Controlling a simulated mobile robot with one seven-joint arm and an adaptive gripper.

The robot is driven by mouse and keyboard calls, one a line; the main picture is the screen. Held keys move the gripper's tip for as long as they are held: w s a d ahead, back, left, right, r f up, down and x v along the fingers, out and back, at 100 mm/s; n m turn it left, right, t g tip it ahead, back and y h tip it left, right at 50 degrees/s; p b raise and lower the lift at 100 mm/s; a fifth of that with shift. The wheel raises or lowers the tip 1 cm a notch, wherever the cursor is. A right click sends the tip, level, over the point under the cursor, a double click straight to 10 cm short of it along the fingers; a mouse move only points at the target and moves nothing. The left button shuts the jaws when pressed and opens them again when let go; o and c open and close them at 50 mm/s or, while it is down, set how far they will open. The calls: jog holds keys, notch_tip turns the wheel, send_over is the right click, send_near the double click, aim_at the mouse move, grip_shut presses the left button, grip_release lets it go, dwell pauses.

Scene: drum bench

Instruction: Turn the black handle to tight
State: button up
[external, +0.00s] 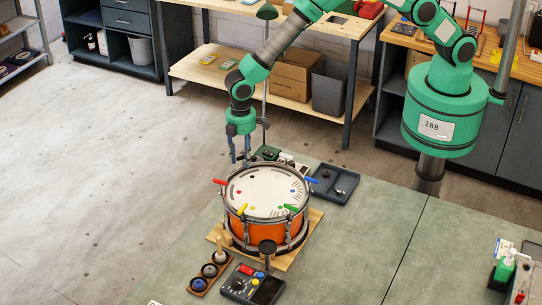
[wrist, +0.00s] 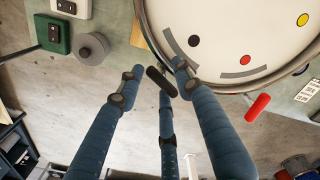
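The orange drum (external: 255,233) with a white head stands on a wooden board on the bench. In the wrist view, the black handle (wrist: 161,82) sticks out from the rim beside the black dot (wrist: 194,41) and a grey arc on the head. In the external view I cannot make out the black handle behind my fingers. My gripper (external: 240,160) points down at the drum's far left edge. In the wrist view its blue fingers (wrist: 156,80) are spread around the black handle, with a gap on the left; contact on the right is unclear.
The red handle (wrist: 257,108) is the neighbouring one on the rim. Yellow (external: 243,208), green (external: 292,208) and blue (external: 311,180) handles also stick out.

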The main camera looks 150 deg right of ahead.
grip_shut()
jog(key=shift+m+b, duration=0.4)
jog(key=shift+m+b, duration=0.65)
jog(key=shift+m, duration=0.25)
jog(key=m+b, duration=0.2)
jog(key=m, duration=0.1)
jog(key=shift+m, duration=0.3)
jog(key=m+b, duration=0.1)
jog(key=m, duration=0.3)
jog(key=shift+a+m+b, duration=0.15)
jog(key=shift+m+b, duration=0.15)
jog(key=shift+b, duration=0.1)
jog(key=shift+r, duration=0.1)
